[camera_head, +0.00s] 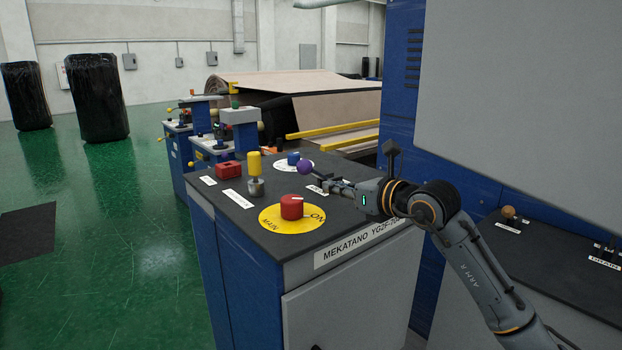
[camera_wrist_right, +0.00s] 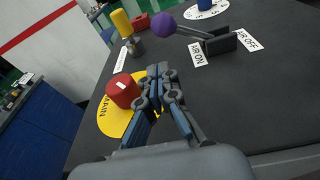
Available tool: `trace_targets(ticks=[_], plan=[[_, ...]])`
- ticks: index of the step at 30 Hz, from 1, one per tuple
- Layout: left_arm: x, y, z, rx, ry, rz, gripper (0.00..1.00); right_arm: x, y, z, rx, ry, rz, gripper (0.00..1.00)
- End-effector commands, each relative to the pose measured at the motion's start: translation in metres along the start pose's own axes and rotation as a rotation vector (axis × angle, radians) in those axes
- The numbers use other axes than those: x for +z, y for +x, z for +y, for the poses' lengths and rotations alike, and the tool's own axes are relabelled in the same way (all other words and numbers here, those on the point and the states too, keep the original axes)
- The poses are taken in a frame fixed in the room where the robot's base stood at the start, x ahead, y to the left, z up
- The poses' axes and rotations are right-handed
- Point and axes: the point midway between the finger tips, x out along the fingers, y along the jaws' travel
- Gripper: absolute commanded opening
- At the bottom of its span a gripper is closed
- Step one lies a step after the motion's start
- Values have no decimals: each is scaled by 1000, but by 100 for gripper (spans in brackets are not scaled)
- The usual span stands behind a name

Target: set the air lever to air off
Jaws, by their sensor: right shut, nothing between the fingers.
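The air lever is a grey rod with a purple ball knob (camera_head: 304,166) on top of the dark console. In the right wrist view the purple knob (camera_wrist_right: 164,22) leans left, toward the side of the AIR ON label (camera_wrist_right: 198,55). The AIR OFF label (camera_wrist_right: 247,40) lies on the other side of the lever's bracket (camera_wrist_right: 221,44). My right gripper (camera_head: 333,184) is shut and empty, just right of the knob in the head view. In the wrist view its closed fingertips (camera_wrist_right: 159,71) are apart from the lever. My left gripper is not in view.
A red MAIN knob (camera_head: 292,206) on a yellow disc, a yellow-topped post (camera_head: 254,166), a red block (camera_head: 228,170) and a blue knob (camera_head: 293,158) crowd the same console top. A large blue-and-grey cabinet (camera_head: 400,75) stands behind my right arm.

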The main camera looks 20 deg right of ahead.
Motion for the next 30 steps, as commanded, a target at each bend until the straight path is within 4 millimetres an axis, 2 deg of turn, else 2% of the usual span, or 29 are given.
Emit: trace_targets(ticks=[3,8,15,19,27,30], plan=[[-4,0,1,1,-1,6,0,2,-2,-11,-39,-22,21,0],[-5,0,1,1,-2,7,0,2,-2,-11,-41,-23,23,0],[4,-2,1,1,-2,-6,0,2,3,-11,-39,-19,22,0],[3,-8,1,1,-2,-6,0,3,20,-11,-37,-19,22,0],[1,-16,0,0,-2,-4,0,2,70,-12,-37,-17,21,0],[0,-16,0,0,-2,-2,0,0,83,-14,-38,-19,21,0]])
